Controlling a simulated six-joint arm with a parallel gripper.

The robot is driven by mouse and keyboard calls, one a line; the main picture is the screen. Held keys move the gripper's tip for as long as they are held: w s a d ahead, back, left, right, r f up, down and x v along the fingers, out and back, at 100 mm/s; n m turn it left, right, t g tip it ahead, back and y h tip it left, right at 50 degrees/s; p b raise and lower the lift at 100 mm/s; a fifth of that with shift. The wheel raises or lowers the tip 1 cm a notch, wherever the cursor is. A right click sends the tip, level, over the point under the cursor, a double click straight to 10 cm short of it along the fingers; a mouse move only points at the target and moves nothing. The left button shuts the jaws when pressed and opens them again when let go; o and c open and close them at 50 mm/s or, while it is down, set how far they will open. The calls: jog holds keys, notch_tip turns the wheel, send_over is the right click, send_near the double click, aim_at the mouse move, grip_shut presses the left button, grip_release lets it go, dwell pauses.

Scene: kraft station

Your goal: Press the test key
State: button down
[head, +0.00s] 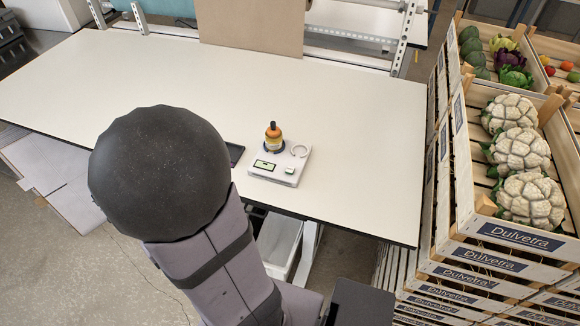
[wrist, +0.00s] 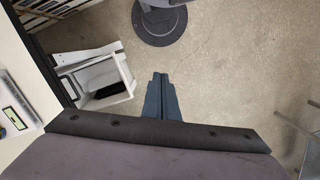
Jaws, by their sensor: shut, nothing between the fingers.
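A white scale-like device (head: 275,180) sits on the table near its front edge. In the wrist view, part of the device (wrist: 27,106) shows at the left edge. My gripper (wrist: 160,78) is shut and empty, over the floor in front of the table, apart from the device. In the head view my arm hides the gripper.
The white table (head: 360,150) is mostly clear. A dark flat item (head: 234,152) lies left of the device, partly behind my arm. Crates (head: 500,240) with cauliflowers stand at the right. A white bin (wrist: 105,85) is below the table edge.

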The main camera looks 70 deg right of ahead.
jog(key=s+d+m+g+p, duration=0.1)
jog(key=s+d, duration=0.2)
jog(key=d, duration=0.2)
jog(key=s+d+m+g, duration=0.1)
jog(key=s+d, duration=0.2)
jog(key=d, duration=0.3)
notch_tip(320, 180, up, 8)
jog(key=n+h, duration=0.9)
jog(key=n, duration=0.2)
send_over(290, 170)
jog(key=shift+w+a+g+p, duration=0.3)
jog(key=shift+a+g, duration=0.1)
jog(key=shift+f, duration=0.15)
notch_tip(290, 170, down, 7)
jog(key=b, duration=0.5)
jog(key=shift+f+b, duration=0.7)
jog(key=shift+b, duration=0.55)
